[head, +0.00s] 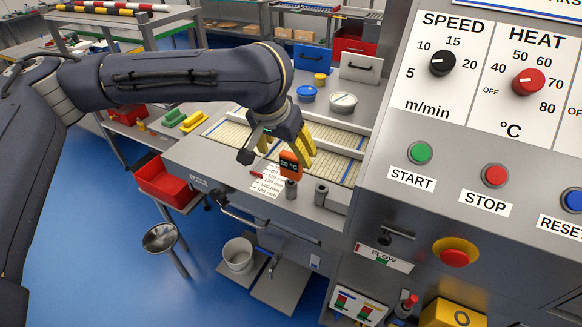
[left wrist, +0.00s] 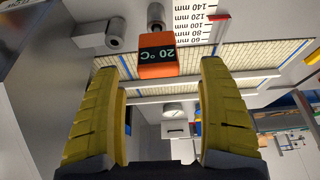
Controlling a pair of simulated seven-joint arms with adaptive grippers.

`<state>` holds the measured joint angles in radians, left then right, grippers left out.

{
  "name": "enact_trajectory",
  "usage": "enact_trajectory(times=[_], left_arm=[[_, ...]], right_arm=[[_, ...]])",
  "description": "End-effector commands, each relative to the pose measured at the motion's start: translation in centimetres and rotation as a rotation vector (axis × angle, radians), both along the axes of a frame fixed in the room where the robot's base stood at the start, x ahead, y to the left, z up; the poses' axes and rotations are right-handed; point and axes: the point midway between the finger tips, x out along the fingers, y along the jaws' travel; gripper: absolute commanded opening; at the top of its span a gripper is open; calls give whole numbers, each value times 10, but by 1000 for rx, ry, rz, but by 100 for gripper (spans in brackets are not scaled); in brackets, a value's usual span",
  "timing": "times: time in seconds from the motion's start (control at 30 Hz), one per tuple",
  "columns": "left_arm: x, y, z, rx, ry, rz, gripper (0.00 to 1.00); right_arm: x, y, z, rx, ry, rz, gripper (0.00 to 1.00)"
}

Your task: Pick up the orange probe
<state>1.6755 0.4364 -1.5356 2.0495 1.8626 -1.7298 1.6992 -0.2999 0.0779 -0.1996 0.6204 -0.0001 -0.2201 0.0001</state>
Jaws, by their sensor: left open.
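The orange probe (head: 290,163) has a dark display reading 20 °C and stands near the front edge of the grey machine top, beside a printed mm scale (head: 268,182). In the left wrist view the probe (left wrist: 160,60) lies ahead, between the lines of the two yellow fingers. My left gripper (head: 303,150) is open and empty, just above and behind the probe in the head view. In the left wrist view the open fingers (left wrist: 165,75) are wide apart, and I see no contact with the probe. My right gripper is not in view.
A dark grey cylinder (head: 321,194) stands right of the probe; it also shows in the left wrist view (left wrist: 100,38). Woven belts (head: 240,135) run behind. The control panel (head: 480,110) rises at the right. A blue-lidded tub (head: 306,94) stands behind.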

Motion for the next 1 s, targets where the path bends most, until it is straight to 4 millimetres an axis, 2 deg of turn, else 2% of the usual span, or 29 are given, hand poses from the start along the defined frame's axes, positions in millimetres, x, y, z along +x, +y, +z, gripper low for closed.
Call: enact_trajectory(times=[0.2, 0.57, 1.0], left_arm=[[7, -4, -21, -1, 2, -2, 76], [12, -7, -34, 0, 1, 0, 76], [24, -15, -72, -1, 0, 0, 76]], right_arm=[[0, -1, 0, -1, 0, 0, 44], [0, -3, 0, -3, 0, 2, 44], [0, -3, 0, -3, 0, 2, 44]])
